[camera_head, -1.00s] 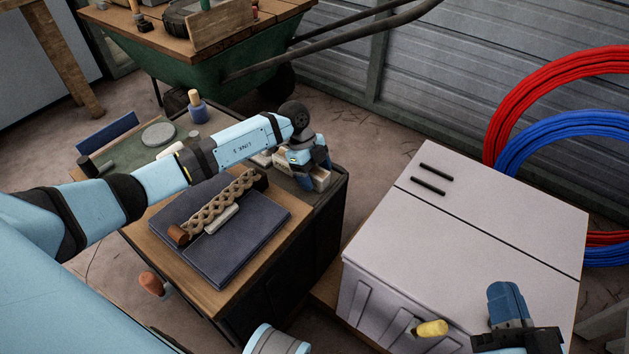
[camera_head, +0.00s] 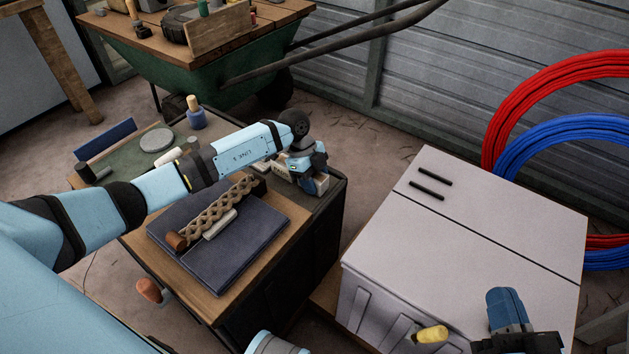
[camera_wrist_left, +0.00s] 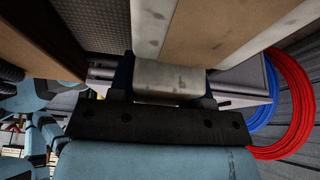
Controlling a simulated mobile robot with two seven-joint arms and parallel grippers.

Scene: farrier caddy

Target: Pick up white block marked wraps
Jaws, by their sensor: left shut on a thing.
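My left gripper (camera_head: 309,170) is at the far right corner of the wooden-topped caddy (camera_head: 262,293). It is shut on a whitish block (camera_head: 321,184), whose end shows beside the fingers. In the left wrist view the pale block (camera_wrist_left: 168,78) sits across the front of the gripper (camera_wrist_left: 165,88). I cannot read any marking on it, and cannot tell whether it is clear of the surface. My right gripper (camera_head: 510,318) is at the bottom right by the white chest; its fingers do not show clearly.
A dark blue folded cloth (camera_head: 240,255) with a braided rope piece (camera_head: 215,212) lies on the caddy. A blue-based tool (camera_head: 196,115) stands at its back. A white chest (camera_head: 480,230) stands right, a green wheelbarrow (camera_head: 215,75) behind. Red (camera_head: 520,95) and blue (camera_head: 560,130) hoses hang at right.

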